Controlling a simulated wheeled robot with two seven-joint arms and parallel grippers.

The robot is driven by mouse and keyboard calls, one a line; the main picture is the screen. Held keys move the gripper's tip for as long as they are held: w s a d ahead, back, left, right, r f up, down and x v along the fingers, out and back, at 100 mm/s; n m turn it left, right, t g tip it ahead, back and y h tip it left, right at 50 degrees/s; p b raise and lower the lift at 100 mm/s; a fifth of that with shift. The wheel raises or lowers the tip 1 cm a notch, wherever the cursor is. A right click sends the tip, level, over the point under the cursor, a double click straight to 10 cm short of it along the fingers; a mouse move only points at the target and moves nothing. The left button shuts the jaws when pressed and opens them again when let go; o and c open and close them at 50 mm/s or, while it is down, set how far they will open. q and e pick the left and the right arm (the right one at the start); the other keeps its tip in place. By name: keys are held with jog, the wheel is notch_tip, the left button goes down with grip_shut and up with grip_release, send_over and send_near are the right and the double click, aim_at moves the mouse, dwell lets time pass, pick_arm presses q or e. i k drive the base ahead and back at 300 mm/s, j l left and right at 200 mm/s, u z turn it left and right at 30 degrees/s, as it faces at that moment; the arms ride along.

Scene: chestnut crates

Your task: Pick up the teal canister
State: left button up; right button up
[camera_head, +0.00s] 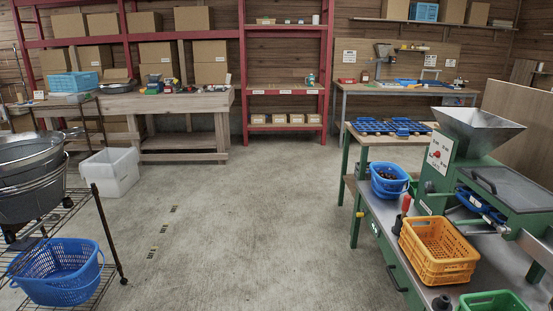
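A small teal object (310,80), which looks like the teal canister, stands on the middle shelf of the red rack (325,60) against the back wall. It is far off and small, and its details are hard to make out. It stands near the right end of that shelf. Neither of my grippers is in view, and nothing holds the teal object.
The concrete floor (235,200) is clear between me and the rack. At right are a green machine (470,160) on a bench and an orange crate (437,250). At left are a wire rack (105,235), a blue basket (60,275) and a white bin (110,172).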

aim_at(311, 78)
jog(key=i, duration=2.8)
jog(key=i+j, duration=0.1)
jog(key=i, duration=2.7)
jog(key=i+z, duration=0.3)
jog(key=i, duration=1.1)
jog(key=i+z, duration=0.15)
jog(key=i, duration=0.55)
jog(key=i+j+z, duration=0.15)
jog(key=i, duration=0.6)
jog(key=i+l+z, duration=0.1)
jog(key=i+z, duration=0.15)
jog(key=i, duration=0.55)
jog(key=i+z, duration=0.25)
jog(key=i, duration=0.5)
jog(key=i+u, duration=0.1)
jog(key=i, duration=1.1)
